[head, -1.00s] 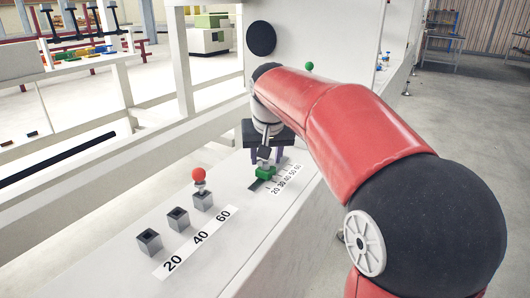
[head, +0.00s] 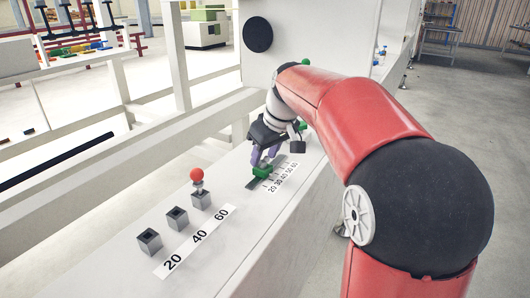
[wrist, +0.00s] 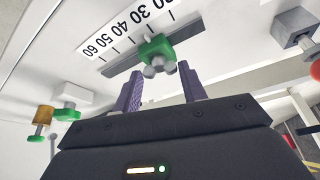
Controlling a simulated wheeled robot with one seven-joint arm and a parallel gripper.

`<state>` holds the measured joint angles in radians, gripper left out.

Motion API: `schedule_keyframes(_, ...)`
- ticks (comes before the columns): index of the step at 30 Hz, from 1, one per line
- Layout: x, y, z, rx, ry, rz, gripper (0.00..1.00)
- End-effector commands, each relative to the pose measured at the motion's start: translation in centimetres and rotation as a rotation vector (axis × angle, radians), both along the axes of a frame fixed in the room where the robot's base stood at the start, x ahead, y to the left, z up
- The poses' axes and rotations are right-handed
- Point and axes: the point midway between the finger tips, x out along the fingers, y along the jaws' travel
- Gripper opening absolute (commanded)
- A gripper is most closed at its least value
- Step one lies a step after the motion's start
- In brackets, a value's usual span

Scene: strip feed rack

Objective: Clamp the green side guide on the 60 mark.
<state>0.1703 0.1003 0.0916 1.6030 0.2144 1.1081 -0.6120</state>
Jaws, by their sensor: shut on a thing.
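The green side guide (head: 262,171) sits in the dark slot beside the small 20 to 60 scale (head: 283,178). In the wrist view the green guide (wrist: 158,47), with grey knobs on its near side, stands near the 30 mark, well short of the 60 end; its exact reading is not clear. My gripper (head: 264,160) is tilted over the slot from behind. In the wrist view the purple fingers of my gripper (wrist: 160,77) flank the guide and are shut on it. The fingers' contact is partly hidden in the head view.
Several grey square sockets stand along a larger 20, 40, 60 strip (head: 199,238); a red ball knob (head: 197,174) tops the one by 60. A white upright panel (head: 315,35) with a black disc rises behind the slot. The wrist view shows an orange-and-green knob (wrist: 42,118) at left.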

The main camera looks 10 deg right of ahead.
Motion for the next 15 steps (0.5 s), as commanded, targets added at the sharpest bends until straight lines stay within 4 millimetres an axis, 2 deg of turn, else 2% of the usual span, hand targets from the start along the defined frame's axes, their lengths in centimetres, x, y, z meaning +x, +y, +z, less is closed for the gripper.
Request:
schedule_keyframes(11, 0.01, 0.04, 0.07, 0.000, -0.001, 0.005, 0.19)
schedule_keyframes(12, 0.01, 0.04, 0.07, 0.000, -0.001, 0.005, 0.43)
schedule_keyframes(15, 0.00, 0.03, 0.06, 0.000, -0.001, 0.005, 0.56)
